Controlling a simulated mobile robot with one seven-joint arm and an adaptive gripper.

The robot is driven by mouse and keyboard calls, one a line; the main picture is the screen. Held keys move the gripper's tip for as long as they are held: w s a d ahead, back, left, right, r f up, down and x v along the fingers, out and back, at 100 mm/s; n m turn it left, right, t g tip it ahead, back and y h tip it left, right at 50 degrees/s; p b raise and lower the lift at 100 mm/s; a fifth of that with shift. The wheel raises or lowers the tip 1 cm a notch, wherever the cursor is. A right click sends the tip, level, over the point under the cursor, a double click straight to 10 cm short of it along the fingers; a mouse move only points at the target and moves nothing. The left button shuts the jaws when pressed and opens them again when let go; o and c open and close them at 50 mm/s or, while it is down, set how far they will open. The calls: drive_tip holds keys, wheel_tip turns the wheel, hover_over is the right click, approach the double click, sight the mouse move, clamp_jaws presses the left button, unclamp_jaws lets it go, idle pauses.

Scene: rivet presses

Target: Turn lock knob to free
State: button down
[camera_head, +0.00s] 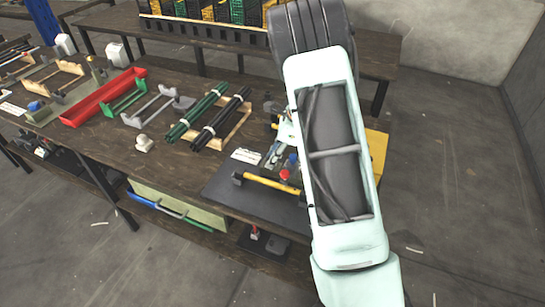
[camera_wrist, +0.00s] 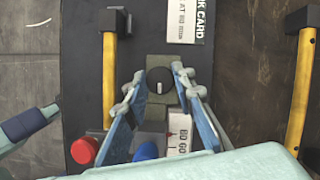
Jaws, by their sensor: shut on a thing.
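The lock knob (camera_wrist: 160,86) is a round black knob with a short white mark, seen from above in the wrist view. The mark runs nearly straight up and down in the picture. The knob sits on a dark olive block (camera_wrist: 157,62). My gripper (camera_wrist: 158,79) has one fingertip on each side of the knob and is shut on it. In the head view my own arm hides the knob and most of the gripper.
A red button (camera_wrist: 84,150) and a blue button (camera_wrist: 146,151) stand close below the fingers. Yellow bars (camera_wrist: 109,85) (camera_wrist: 300,90) flank the press. A white printed card (camera_wrist: 182,20) lies above the knob. Racks of rods (camera_head: 215,115) lie left on the bench.

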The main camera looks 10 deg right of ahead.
drive_tip(key=n, duration=0.2)
drive_tip(key=n+g, duration=0.1)
drive_tip(key=n, duration=0.1)
drive_tip(key=shift+w+g, duration=0.15)
drive_tip(key=shift+g, duration=0.15)
drive_tip(key=n, duration=0.2)
drive_tip(key=n+g, duration=0.1)
drive_tip(key=n, duration=0.1)
drive_tip(key=shift+w+n+g+p, duration=0.1)
drive_tip(key=shift+n+g+p, duration=0.2)
drive_tip(key=shift+p, duration=0.05)
drive_tip(key=n, duration=0.2)
drive_tip(key=n+g+h, duration=0.1)
drive_tip(key=n, duration=0.1)
drive_tip(key=shift+a+n+g, duration=0.1)
drive_tip(key=shift+n+g, duration=0.2)
drive_tip(key=n, duration=0.2)
drive_tip(key=n+h, duration=0.1)
drive_tip(key=n, duration=0.1)
drive_tip(key=shift+w+g+h, duration=0.1)
drive_tip(key=shift+g+h, duration=0.2)
drive_tip(key=shift+g, duration=0.1)
drive_tip(key=shift+n, duration=0.3)
drive_tip(key=c, duration=1.6)
unclamp_jaws()
drive_tip(key=v, duration=1.2)
drive_tip(key=shift+a, duration=0.1)
